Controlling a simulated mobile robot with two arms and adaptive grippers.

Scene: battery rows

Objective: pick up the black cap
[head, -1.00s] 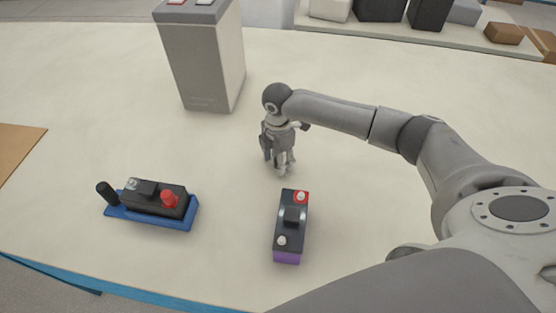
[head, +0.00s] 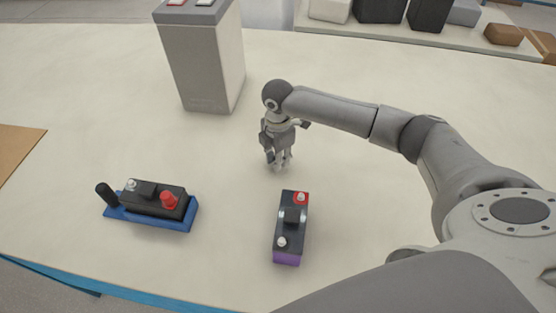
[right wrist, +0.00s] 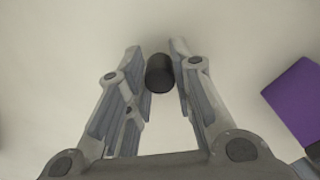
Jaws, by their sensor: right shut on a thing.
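The black cap (right wrist: 159,73) is a short dark cylinder between the fingertips of my right gripper (right wrist: 160,68) in the right wrist view. The gripper is shut on it. In the head view my right gripper (head: 279,164) points down over the pale table, behind the purple-based battery; the cap is hard to make out there. The purple-based battery (head: 290,228) has a red cap on its far terminal and a bare silver terminal near. My left gripper is not in view.
A dark battery (head: 153,197) with a red cap and a bare silver terminal sits on a blue tray with a black upright handle. A tall grey box (head: 208,65) stands behind. A rack (head: 470,38) of blocks is at the back. Open table (head: 390,190) lies right of the purple-based battery.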

